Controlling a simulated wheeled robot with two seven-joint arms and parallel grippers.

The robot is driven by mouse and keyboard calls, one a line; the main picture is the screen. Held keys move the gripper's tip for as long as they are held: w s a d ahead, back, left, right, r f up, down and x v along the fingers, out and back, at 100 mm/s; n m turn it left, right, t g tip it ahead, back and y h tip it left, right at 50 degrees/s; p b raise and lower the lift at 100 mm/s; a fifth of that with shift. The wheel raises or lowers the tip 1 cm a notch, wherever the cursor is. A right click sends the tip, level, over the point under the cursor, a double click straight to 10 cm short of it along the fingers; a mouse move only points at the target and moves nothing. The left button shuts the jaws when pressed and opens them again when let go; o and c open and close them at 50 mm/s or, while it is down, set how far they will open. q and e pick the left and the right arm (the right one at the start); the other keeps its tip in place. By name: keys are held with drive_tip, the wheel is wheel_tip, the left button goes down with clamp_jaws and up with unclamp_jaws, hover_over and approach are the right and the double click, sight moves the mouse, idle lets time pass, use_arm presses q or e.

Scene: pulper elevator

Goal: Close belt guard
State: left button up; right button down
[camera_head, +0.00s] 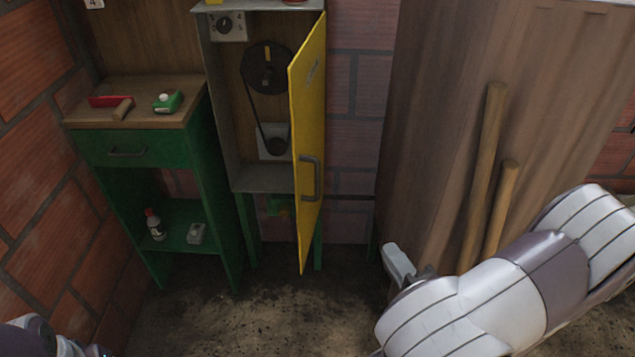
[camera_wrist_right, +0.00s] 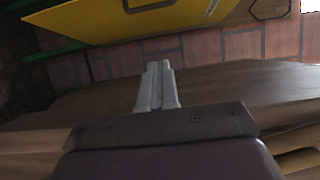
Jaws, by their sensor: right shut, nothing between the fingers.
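The yellow belt guard (camera_head: 306,120) stands open, swung out toward me from the right side of the grey housing (camera_head: 226,100). Its dark handle (camera_head: 311,178) faces right. Behind it the belt (camera_head: 259,112) and its two pulleys are exposed. In the right wrist view the guard (camera_wrist_right: 180,20) crosses the top, with part of the handle (camera_wrist_right: 148,6) at the upper edge. My right gripper (camera_head: 396,260) is shut and empty, right of and below the handle, apart from the guard. Its fingers (camera_wrist_right: 157,72) lie together in the wrist view. Only a bit of my left arm shows at bottom left; its gripper is hidden.
A green cabinet (camera_head: 104,147) with a wooden top stands left of the housing. The floor (camera_head: 240,315) in front of the guard is clear.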

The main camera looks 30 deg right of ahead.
drive_tip(key=w+b, duration=0.1)
drive_tip(key=w, duration=2)
drive_tip(key=shift+w+f, duration=0.15)
drive_tip(key=shift+w, duration=0.2)
drive_tip(key=shift+a, duration=0.15)
